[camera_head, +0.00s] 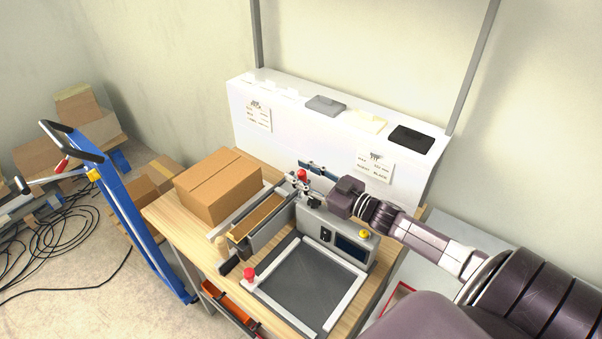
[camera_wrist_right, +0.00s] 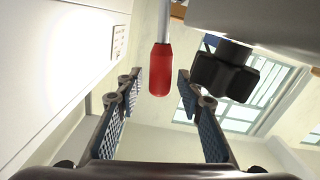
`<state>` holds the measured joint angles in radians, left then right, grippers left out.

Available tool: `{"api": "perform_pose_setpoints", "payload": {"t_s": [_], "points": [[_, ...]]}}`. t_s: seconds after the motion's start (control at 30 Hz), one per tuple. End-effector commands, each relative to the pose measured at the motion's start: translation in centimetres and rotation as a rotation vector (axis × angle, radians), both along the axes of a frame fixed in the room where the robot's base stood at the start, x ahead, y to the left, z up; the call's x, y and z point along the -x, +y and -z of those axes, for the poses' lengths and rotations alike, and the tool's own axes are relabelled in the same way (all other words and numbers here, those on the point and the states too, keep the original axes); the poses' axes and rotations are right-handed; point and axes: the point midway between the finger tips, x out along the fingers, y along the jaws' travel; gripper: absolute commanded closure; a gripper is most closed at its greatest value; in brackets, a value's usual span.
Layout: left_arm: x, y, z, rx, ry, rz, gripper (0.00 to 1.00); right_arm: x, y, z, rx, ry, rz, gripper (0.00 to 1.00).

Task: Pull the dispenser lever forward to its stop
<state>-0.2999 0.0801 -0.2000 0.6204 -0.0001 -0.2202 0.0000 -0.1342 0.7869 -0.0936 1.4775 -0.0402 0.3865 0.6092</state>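The dispenser lever has a red grip (camera_wrist_right: 160,70) on a metal rod in the right wrist view. Its red end (camera_head: 302,175) also shows in the head view, at the back of the bench machine. My right gripper (camera_head: 309,184) reaches in from the right at this lever. In the right wrist view its fingers (camera_wrist_right: 160,88) are open on either side of the red grip, with a visible gap on both sides. The dispenser (camera_head: 259,222) is a long grey-framed unit with a brown strip on top. My left gripper is not in view.
A cardboard box (camera_head: 219,187) stands on the wooden bench left of the dispenser. A control box (camera_head: 326,232), a framed dark plate (camera_head: 299,283) and another red knob (camera_head: 249,273) lie nearer. A black knob (camera_wrist_right: 224,72) is close to the right finger. A white panel (camera_head: 333,150) stands behind.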

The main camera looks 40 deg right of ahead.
Motion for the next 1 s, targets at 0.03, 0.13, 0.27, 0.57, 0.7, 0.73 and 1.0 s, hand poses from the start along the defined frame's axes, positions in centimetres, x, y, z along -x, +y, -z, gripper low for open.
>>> {"api": "perform_pose_setpoints", "payload": {"t_s": [0.03,0.13,0.27,0.57,0.7,0.73,1.0], "points": [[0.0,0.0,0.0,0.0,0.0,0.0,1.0,0.0,0.0,0.0,0.0,0.001,0.0,0.65],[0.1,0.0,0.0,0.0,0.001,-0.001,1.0,0.2,-0.1,0.1,0.0,0.002,0.0,0.65],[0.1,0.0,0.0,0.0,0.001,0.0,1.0,1.2,-0.3,0.2,0.0,0.004,0.001,0.65],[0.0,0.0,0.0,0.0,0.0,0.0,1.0,6.1,-1.7,0.2,0.001,0.006,0.0,0.65],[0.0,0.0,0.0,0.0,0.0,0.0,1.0,8.4,-2.4,0.2,0.0,0.005,0.001,0.65],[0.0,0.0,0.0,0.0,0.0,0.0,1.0,8.8,-2.5,0.2,0.001,0.003,0.0,0.65],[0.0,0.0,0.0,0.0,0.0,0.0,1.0,11.3,-3.3,0.1,0.0,0.002,0.0,0.65]]}}
